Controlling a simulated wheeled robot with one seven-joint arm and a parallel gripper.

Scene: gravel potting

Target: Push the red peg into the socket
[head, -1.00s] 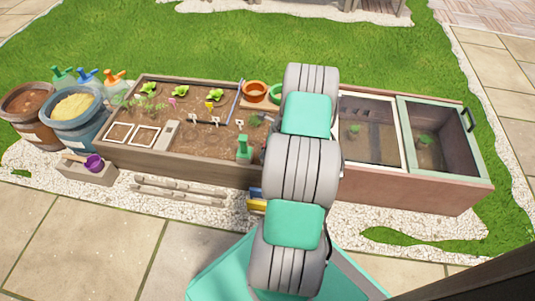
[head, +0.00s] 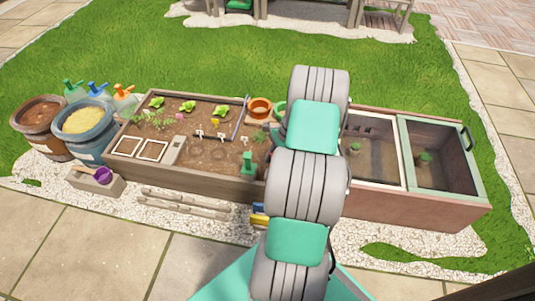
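I cannot make out a red peg or its socket in the head view. My grey and teal arm rises through the middle of the picture and hides part of the scene behind it. My gripper is not visible, so I cannot see what it holds. The wooden planter bed (head: 200,181) lies left of my arm, with soil, seedlings and small white markers in it. A green upright thing (head: 248,163) stands near its front right corner.
A cold frame (head: 410,209) with glazed lids lies right of my arm. A brown bucket (head: 38,119) and a blue-grey bucket (head: 84,122) stand at the left. Paving in front is mostly clear.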

